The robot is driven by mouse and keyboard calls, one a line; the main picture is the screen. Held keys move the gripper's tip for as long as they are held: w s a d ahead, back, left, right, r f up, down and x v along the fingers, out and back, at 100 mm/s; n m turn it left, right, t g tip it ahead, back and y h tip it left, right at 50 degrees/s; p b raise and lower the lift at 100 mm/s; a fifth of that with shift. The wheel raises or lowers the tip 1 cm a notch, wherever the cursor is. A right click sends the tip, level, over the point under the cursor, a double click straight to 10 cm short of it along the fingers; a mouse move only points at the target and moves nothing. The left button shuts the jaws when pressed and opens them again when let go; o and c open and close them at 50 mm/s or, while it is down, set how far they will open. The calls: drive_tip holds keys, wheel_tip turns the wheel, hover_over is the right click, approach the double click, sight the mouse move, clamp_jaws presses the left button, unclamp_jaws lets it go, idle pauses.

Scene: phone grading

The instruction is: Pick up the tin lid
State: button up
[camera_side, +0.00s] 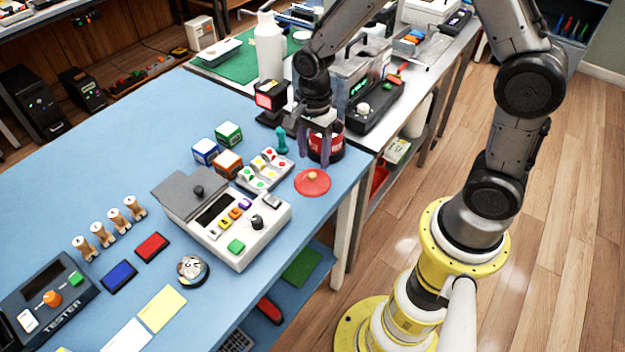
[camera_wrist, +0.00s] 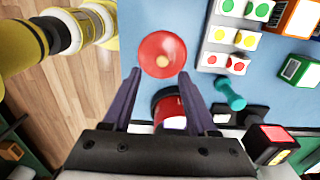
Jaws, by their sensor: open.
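The tin lid (camera_side: 312,182) is a flat red disc with a small tan knob, lying on the blue tabletop near its right edge. In the wrist view the lid (camera_wrist: 162,55) lies just beyond the fingertips, roughly centred between them. A red and black tin (camera_side: 327,146) stands behind the lid; in the wrist view the tin (camera_wrist: 170,110) shows between my fingers, partly hidden by my gripper's body. My gripper (camera_side: 318,153) points down at the tin, its purple fingers apart on either side of it. My gripper (camera_wrist: 160,76) is open, with nothing clamped.
A teal dumbbell-shaped piece (camera_wrist: 230,93) stands close beside the tin. A tray of coloured buttons (camera_side: 264,170) and several coloured cubes (camera_side: 229,134) lie left of the lid. A grey-white device (camera_side: 236,228) is in front. The table's right edge is close to the lid.

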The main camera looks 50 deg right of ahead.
sight(312, 174)
drive_tip(key=shift+w+f, duration=0.2)
drive_tip(key=shift+f, duration=2.8)
clamp_jaws()
